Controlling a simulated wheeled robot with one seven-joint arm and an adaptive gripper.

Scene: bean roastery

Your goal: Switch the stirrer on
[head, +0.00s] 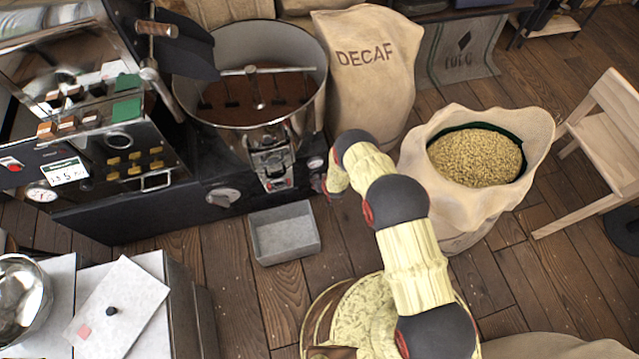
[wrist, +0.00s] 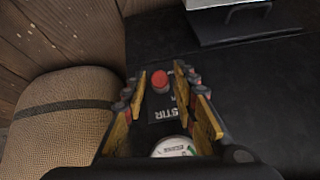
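A round red button (wrist: 161,79) shows in the wrist view on a black panel. A dark label (wrist: 165,108) reading "STIR" sits just below it. My gripper (wrist: 160,72) is open and empty. Its two fingers stand apart on either side of the button in the picture; I cannot tell if they touch the panel. In the head view my gripper (head: 324,184) is at the right end of the roaster's black front, where the button is not clearly visible. The stirrer (head: 254,92) is a metal arm across the round cooling bin (head: 185,96); whether it turns is unclear.
A white gauge (wrist: 172,148) is below the label. A grey metal box (head: 285,233) is on the floor under the panel. A DECAF sack (head: 370,75) and an open bean sack (head: 430,205) stand close by on the right. A steel-topped cabinet (head: 185,300) stands at front left.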

